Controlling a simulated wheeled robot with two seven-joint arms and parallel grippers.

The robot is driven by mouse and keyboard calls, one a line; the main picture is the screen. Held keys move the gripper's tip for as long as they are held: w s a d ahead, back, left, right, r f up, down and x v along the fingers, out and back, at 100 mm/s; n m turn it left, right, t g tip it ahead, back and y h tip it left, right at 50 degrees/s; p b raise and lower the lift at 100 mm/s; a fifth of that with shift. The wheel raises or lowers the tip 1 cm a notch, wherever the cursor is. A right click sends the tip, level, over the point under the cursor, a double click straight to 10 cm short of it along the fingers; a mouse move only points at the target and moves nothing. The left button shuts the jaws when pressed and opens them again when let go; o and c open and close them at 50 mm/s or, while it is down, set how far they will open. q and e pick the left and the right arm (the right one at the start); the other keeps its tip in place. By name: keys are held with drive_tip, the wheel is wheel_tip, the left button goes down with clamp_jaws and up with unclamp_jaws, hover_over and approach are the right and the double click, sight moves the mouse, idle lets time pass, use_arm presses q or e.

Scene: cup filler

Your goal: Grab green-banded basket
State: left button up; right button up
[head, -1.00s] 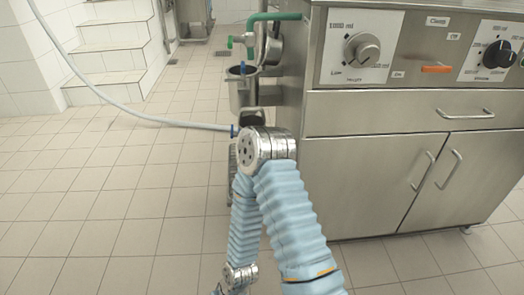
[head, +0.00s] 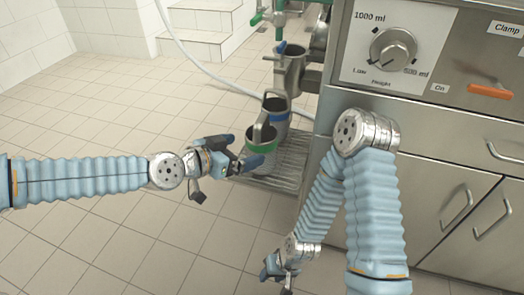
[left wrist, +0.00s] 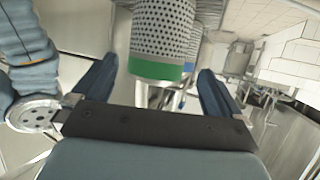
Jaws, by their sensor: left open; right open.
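My left gripper (head: 232,162) is just left of the basket and open. In the left wrist view the basket (left wrist: 162,35) shows between the open fingers of my left gripper (left wrist: 155,90), its green band ahead of the palm. I cannot tell whether the fingers touch it. My right gripper (head: 283,272) hangs low in front of the machine, open and empty.
A blue-banded container (head: 275,106) stands right behind the basket. A steel filler cup (head: 290,70) with green pipes is above it. A pale hose (head: 205,70) crosses the back; the left floor is clear.

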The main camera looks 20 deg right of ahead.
sight(262, 142)
use_arm(q)
drive_tip(key=shift+x, duration=1.25)
drive_tip(key=x, duration=0.2)
drive_tip(key=r+x, duration=0.1)
drive_tip(key=x, duration=0.1)
drive_tip(key=shift+d+f, duration=0.15)
drive_tip(key=shift+d, duration=0.3)
drive_tip(key=shift+w+d+f, duration=0.1)
drive_tip(key=shift+w+d, duration=0.1)
drive_tip(key=shift+w, duration=0.05)
drive_tip(key=shift+c, duration=0.5)
drive_tip(key=c, duration=0.8)
